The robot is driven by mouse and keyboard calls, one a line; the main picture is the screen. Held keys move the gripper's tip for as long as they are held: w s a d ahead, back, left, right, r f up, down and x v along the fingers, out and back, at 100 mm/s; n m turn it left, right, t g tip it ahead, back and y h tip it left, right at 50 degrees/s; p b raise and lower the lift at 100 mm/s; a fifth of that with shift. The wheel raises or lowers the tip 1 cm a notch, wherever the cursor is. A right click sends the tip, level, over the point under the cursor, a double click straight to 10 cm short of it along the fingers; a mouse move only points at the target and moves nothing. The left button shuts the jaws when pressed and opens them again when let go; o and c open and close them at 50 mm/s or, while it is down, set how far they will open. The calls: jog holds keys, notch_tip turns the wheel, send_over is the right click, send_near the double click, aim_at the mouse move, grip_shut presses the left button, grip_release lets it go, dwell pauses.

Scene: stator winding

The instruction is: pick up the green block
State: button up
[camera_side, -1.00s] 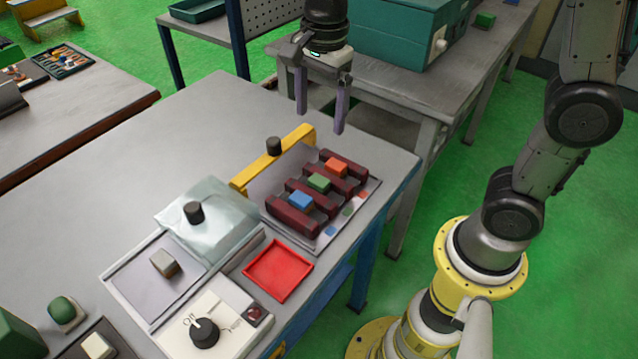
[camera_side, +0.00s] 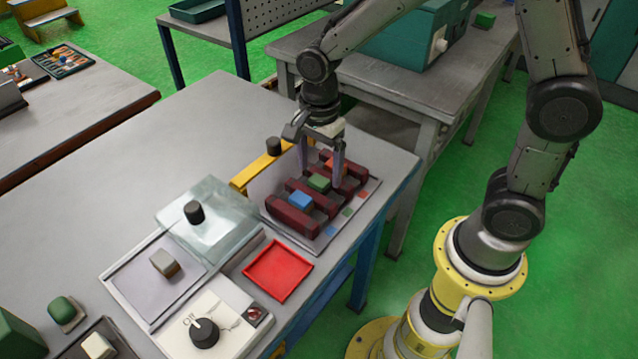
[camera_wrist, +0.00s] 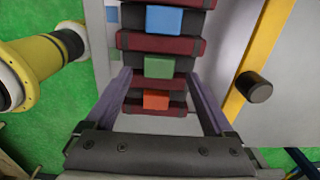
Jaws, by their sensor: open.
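The green block (camera_side: 319,182) sits in the middle slot of a dark red slotted rack (camera_side: 290,217), between a blue block (camera_side: 301,200) and an orange block (camera_side: 336,165). In the wrist view the green block (camera_wrist: 158,67) lies between and slightly beyond my fingertips, with the orange block (camera_wrist: 156,99) nearer my palm. My gripper (camera_side: 321,174) is open and empty, pointing down low over the rack, one finger toward each side. I cannot tell whether the fingertips reach down beside the green block.
A yellow bar (camera_side: 262,170) with a black knob (camera_side: 274,146) runs along the rack's far side. A clear cover (camera_side: 215,225) with a black knob, a red tray (camera_side: 278,271) and a switch box (camera_side: 228,325) are nearer the camera.

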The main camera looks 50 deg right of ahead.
aim_at(319, 185)
jog(key=shift+s+f, duration=0.1)
jog(key=shift+f, duration=1.35)
jog(key=shift+c, duration=0.3)
grip_shut()
jog(key=shift+r, duration=0.1)
